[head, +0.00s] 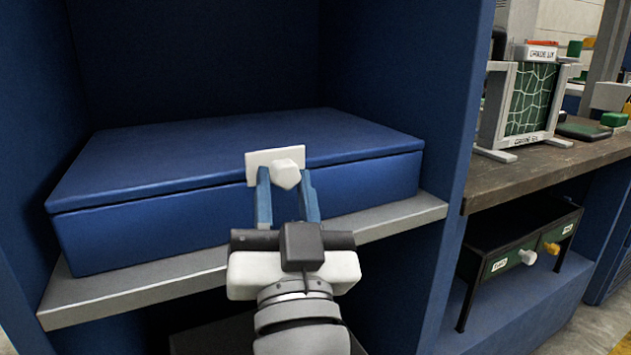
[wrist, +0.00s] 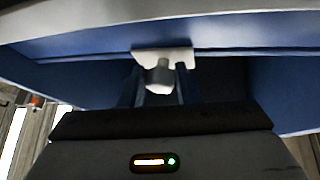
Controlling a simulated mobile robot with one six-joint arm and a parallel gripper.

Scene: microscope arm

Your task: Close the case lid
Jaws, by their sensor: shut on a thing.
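The blue case (head: 200,222) sits on a grey shelf inside a blue cabinet. Its lid (head: 230,147) lies flat over the case body, with a thin dark seam along the front edge. A white plate with a knob (head: 286,172) is at the front edge of the lid. My gripper (head: 287,190) is in front of the case, its blue fingers on either side of the knob and shut on it. In the wrist view the knob (wrist: 160,76) shows between the fingertips, and the seam runs beside the plate.
The grey shelf edge (head: 140,292) runs below the case, under my gripper. Blue cabinet walls stand close on both sides. At the right are a wooden bench (head: 560,150) with a framed green panel (head: 528,98), and a dark drawer unit (head: 520,250) below.

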